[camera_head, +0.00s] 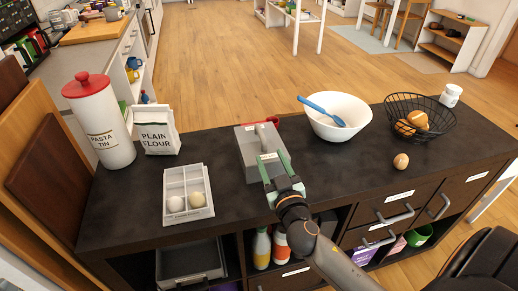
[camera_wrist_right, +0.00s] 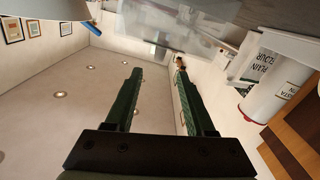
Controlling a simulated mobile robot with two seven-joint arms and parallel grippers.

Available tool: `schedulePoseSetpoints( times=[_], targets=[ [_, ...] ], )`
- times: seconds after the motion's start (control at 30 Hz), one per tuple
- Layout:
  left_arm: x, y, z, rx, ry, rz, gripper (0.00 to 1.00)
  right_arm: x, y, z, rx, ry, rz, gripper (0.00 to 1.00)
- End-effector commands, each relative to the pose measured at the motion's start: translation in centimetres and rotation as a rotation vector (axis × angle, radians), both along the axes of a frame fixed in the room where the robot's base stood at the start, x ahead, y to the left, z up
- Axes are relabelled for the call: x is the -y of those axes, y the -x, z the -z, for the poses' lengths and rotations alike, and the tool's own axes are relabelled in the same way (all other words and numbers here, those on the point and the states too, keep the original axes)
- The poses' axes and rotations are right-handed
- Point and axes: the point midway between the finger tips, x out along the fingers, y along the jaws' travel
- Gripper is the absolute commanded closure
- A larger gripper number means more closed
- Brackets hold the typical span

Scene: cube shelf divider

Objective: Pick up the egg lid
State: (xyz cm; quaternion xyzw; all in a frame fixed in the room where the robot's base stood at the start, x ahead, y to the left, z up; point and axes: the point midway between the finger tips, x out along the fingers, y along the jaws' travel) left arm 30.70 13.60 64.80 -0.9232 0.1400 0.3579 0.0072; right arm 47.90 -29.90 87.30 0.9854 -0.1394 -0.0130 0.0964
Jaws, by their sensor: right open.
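A grey, box-shaped piece (camera_head: 247,165), which looks like the egg lid, sits on the dark counter right of the egg tray. A translucent piece (camera_wrist_right: 190,22), probably the same lid, fills the top of the right wrist view. My right gripper (camera_head: 271,166) is open at the near side of the grey piece, its green fingers overlapping it in the head view. In the wrist view my two fingers (camera_wrist_right: 157,75) are spread with nothing clearly between them. I cannot tell whether they touch the lid. The white egg tray (camera_head: 188,214) holds two eggs (camera_head: 196,199). My left gripper is out of view.
A red-lidded pasta tin (camera_head: 100,120) and a flour bag (camera_head: 160,132) stand at the left. A white bowl (camera_head: 345,108) with a blue spoon, a black wire basket (camera_head: 432,138) and a loose egg (camera_head: 401,161) are at the right. Something red (camera_head: 272,121) lies behind the lid.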

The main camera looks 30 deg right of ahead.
Motion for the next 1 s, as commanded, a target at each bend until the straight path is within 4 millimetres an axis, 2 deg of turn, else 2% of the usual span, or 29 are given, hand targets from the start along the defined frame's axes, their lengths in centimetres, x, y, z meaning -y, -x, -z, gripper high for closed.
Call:
schedulePoseSetpoints(
  times=[0.13, 0.3, 0.67, 1.0],
  targets=[
    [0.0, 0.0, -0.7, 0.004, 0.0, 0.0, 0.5, 0.7, -2.2, -0.4, 0.003, 0.005, 0.001, 0.45],
    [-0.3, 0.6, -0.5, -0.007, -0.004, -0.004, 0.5, 1.4, -4.9, -0.3, 0.001, 0.003, 0.0, 0.45],
    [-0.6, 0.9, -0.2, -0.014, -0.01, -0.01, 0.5, 2.2, -7.5, -0.1, -0.001, 0.004, -0.001, 0.45],
    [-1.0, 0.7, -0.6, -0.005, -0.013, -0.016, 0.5, 3.5, -11.2, 0.1, -0.003, 0.002, -0.002, 0.45]
  ],
)
